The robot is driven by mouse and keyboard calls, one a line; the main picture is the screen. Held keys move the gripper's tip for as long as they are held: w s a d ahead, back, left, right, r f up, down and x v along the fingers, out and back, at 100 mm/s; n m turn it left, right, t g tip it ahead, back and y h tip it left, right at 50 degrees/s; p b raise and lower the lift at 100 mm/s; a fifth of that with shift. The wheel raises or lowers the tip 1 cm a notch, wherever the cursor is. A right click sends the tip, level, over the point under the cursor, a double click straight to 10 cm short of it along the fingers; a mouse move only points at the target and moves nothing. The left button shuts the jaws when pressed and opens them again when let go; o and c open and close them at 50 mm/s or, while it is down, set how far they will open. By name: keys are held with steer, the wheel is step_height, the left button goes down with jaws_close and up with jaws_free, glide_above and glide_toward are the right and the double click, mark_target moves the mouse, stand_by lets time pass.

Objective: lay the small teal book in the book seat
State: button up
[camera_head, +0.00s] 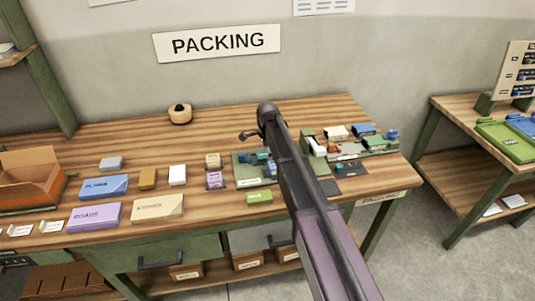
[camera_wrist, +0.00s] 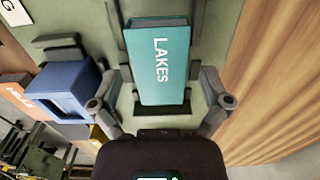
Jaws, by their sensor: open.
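The small teal book (camera_wrist: 161,65), lettered LAKES, lies cover up on a pale green board (camera_wrist: 215,48) in the wrist view. Dark rails (camera_wrist: 114,28) of what looks like the book seat flank it, and a dark strip shows past its lower end. The book appears to lie between these rails; how deep it sits I cannot tell. My gripper (camera_wrist: 163,84) is open, one finger on each side of the book's lower half, with visible gaps. In the head view my arm hides part of the green board (camera_head: 245,172).
A blue block (camera_wrist: 68,88) and an orange book lettered HILLS (camera_wrist: 17,93) are left of the teal book. In the head view, several boxes, including a lilac one (camera_head: 95,217), and an orange carton (camera_head: 32,183) stand left. The bench's back is mostly clear.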

steer(key=shift+r, duration=0.15)
step_height(320, 180, up, 12)
steer(key=p, duration=1.2)
stand_by(0.8)
steer(key=s+d+n, duration=1.4)
steer(key=s+d, duration=0.9)
steer(key=s, duration=0.3)
steer(key=shift+n, duration=0.4)
